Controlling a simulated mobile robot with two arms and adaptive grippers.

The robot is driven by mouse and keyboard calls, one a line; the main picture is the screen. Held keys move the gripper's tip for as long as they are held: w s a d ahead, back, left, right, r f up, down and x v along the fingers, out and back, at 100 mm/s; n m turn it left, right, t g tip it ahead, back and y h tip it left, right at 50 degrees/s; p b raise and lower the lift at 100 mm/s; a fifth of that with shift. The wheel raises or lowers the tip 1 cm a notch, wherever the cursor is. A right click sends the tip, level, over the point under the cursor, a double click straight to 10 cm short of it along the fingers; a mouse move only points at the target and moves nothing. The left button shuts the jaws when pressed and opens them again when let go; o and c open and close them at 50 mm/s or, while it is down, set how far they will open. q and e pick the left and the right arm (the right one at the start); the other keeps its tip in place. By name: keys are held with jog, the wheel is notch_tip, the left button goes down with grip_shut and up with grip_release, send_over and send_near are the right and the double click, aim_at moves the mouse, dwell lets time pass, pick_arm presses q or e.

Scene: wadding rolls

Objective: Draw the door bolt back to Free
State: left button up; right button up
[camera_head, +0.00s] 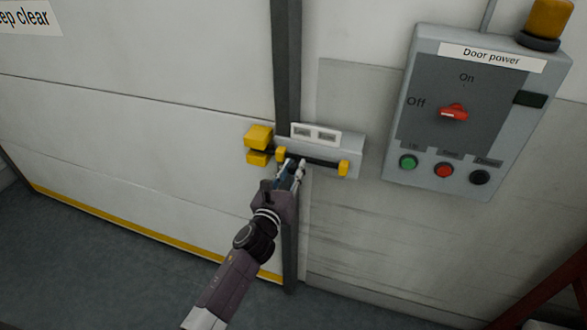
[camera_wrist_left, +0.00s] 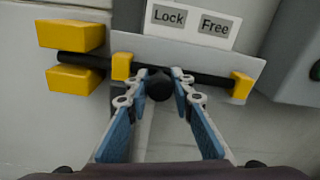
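The door bolt is a black rod (camera_head: 315,161) on a grey plate (camera_head: 349,146), running through two yellow guides. Its left end reaches between the two yellow keeper blocks (camera_head: 258,137) on the door; the wrist view shows this too (camera_wrist_left: 75,59). The round black knob (camera_wrist_left: 159,87) stands below the Lock label (camera_wrist_left: 168,16), left of the Free label (camera_wrist_left: 214,27). My left gripper (camera_head: 293,163) is at the bolt, its fingers (camera_wrist_left: 160,75) on either side of the knob. A narrow gap seems to show on each side. My right gripper is not in view.
A Door power box (camera_head: 405,160) with a red switch (camera_head: 454,113) and several buttons stands out from the wall at right, under an amber lamp (camera_head: 550,20). A dark vertical post (camera_head: 287,60) runs behind the bolt. The wall below the plate is clear.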

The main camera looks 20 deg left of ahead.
aim_at(322, 165)
pick_arm(q)
grip_shut()
jog(key=d+b, duration=0.2)
jog(key=d, duration=0.5)
jog(key=shift+s, duration=0.15)
jog(key=shift+a, duration=0.1)
jog(key=o, duration=0.6)
grip_release()
jog(key=shift+d, duration=0.2)
jog(key=shift+a, duration=0.15)
jog(key=s, duration=1.2)
jog(key=shift+a, duration=0.1)
